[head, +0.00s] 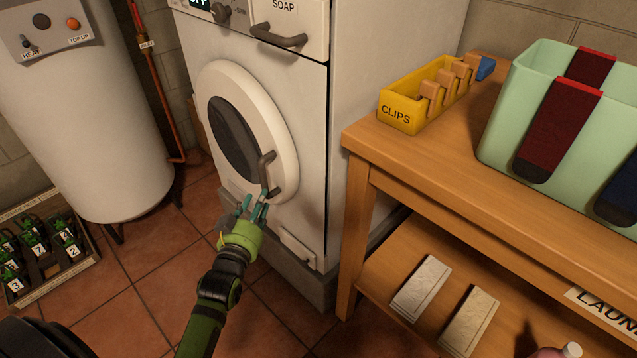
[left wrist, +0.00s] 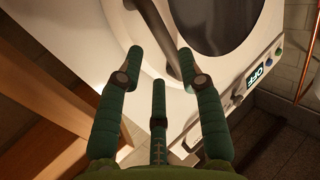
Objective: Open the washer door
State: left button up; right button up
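The washer (head: 316,140) is white, and its round door (head: 284,131) has a white rim and dark glass. The door looks shut. A grey curved handle (head: 266,172) sits on the door's right side. My left gripper (head: 257,203) is at the handle's lower end, with its green fingers pointing toward it. In the left wrist view the fingers (left wrist: 160,62) are spread, and the handle (left wrist: 158,35) runs between and beyond the tips. I cannot tell whether any finger touches it. My right gripper is in neither view.
A wooden table (head: 357,213) stands close on the washer's right, bearing a yellow clips box (head: 400,114) and a green bin (head: 500,135). A white boiler (head: 85,130) and a crate of plants (head: 55,285) are left. Tiled floor lies clear before the washer.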

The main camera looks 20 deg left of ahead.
aim_at(265, 181)
pick_arm(q)
jog(key=shift+w+a+r, duration=0.1)
jog(key=shift+w+r, duration=0.55)
jog(key=shift+w, duration=0.05)
jog(key=w, duration=0.2)
jog(key=w+a+b, duration=0.1)
jog(key=w, duration=0.2)
jog(key=shift+w+a, duration=0.1)
jog(key=shift+w, duration=0.2)
grip_shut()
